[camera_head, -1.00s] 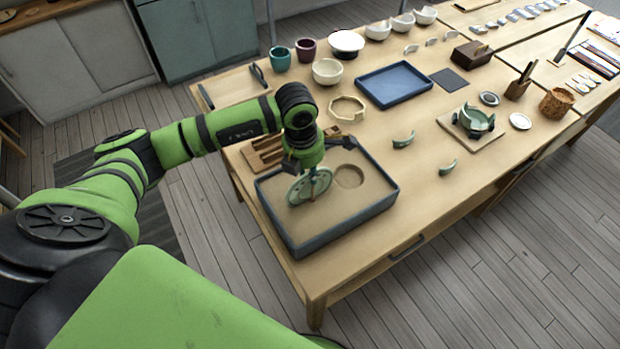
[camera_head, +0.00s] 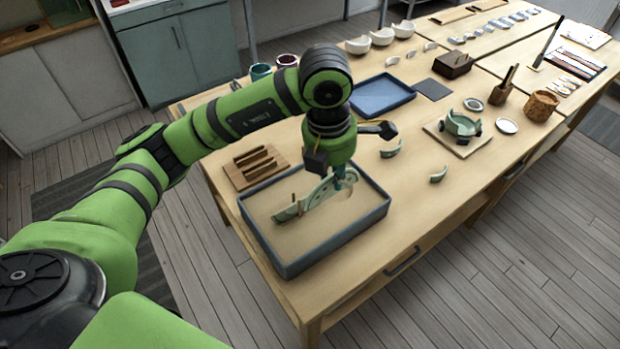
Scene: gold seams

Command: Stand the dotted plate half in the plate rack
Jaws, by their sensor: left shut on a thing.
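The pale green dotted plate half (camera_head: 318,192) is in my left gripper (camera_head: 342,182), which is shut on it. It is held on edge over the grey-blue sand tray (camera_head: 283,267), with its long side slanting down to the left. Whether its lower left end touches the sand I cannot tell. The wooden plate rack (camera_head: 238,178) lies on the table just behind and left of the sand tray, with dark slots between its raised bars. The slots look empty. My right gripper is not in view.
A blue tray (camera_head: 382,96) lies behind my left wrist. Two green shards (camera_head: 391,148) (camera_head: 438,174) lie right of the sand tray. My forearm hides part of the table behind the rack.

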